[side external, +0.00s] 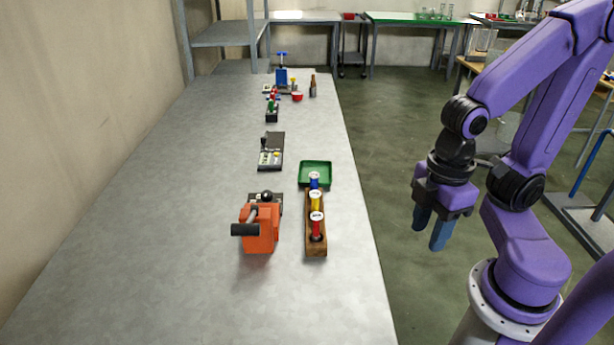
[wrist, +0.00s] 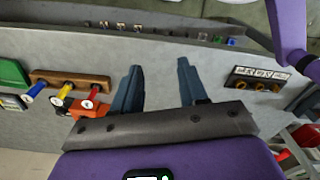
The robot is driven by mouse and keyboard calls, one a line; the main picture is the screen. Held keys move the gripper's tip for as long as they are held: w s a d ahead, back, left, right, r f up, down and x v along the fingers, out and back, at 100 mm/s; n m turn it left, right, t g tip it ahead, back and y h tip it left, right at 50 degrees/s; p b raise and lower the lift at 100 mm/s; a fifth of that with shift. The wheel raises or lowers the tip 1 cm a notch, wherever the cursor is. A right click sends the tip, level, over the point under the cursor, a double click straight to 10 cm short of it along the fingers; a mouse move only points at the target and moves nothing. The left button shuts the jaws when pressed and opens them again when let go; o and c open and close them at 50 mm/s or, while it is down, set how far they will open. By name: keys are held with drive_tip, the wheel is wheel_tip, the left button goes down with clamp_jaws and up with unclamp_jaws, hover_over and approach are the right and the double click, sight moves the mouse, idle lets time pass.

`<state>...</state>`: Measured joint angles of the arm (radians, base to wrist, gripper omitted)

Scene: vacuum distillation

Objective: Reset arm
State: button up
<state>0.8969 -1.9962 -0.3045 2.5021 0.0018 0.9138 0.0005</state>
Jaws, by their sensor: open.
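My gripper (side external: 432,232) is at the end of my purple arm, to the right of the table and clear of its edge. Its dark blue-grey fingers point down. In the wrist view the two fingers (wrist: 160,82) stand apart with nothing between them, so it is open and empty. Nothing touches the gripper.
The long grey table (side external: 200,180) holds an orange device (side external: 260,230), a wooden rack (side external: 316,245) with red, yellow and blue capped items, and a green tray (side external: 315,174). A grey control box (side external: 271,151) and small items stand farther back. Floor around the gripper is free.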

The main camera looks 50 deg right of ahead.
idle(0.6)
drive_tip(key=o, duration=0.3)
drive_tip(key=shift+o, duration=0.2)
drive_tip(key=w+a+r+m, duration=0.25)
drive_tip(key=w+a, duration=0.35)
drive_tip(key=w, duration=0.4)
drive_tip(key=m, duration=0.6)
hover_over(267, 193)
wheel_tip(267, 193, down, 18)
drive_tip(key=shift+a+r, duration=0.1)
drive_tip(key=shift+r, duration=0.05)
